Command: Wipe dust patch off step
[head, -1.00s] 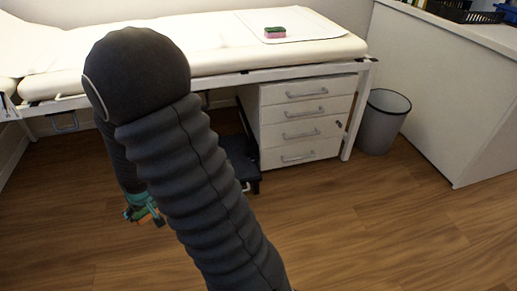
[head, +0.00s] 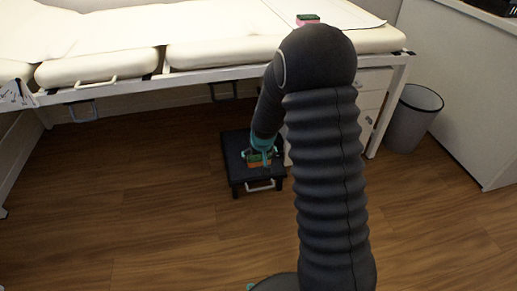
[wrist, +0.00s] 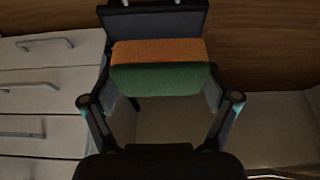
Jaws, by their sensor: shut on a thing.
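A sponge with an orange side and a green side is in my gripper (head: 260,156); the sponge also shows in the wrist view (wrist: 158,72), between the two fingers. My gripper is shut on it. The black step (head: 233,150) stands on the floor below the couch's front edge, and my gripper is over its top in the head view. Part of the step's dark top (wrist: 155,26) shows beyond the sponge in the wrist view. I cannot tell whether the sponge touches the step. I cannot make out the dust patch; my gripper and the sponge cover part of the top.
The padded couch (head: 215,55) with its white frame overhangs behind the step. A pink and green sponge (head: 308,19) lies on it. White drawers (head: 372,102) stand right of the step, partly behind my arm. A grey bin (head: 412,120) is farther right. The floor in front is clear.

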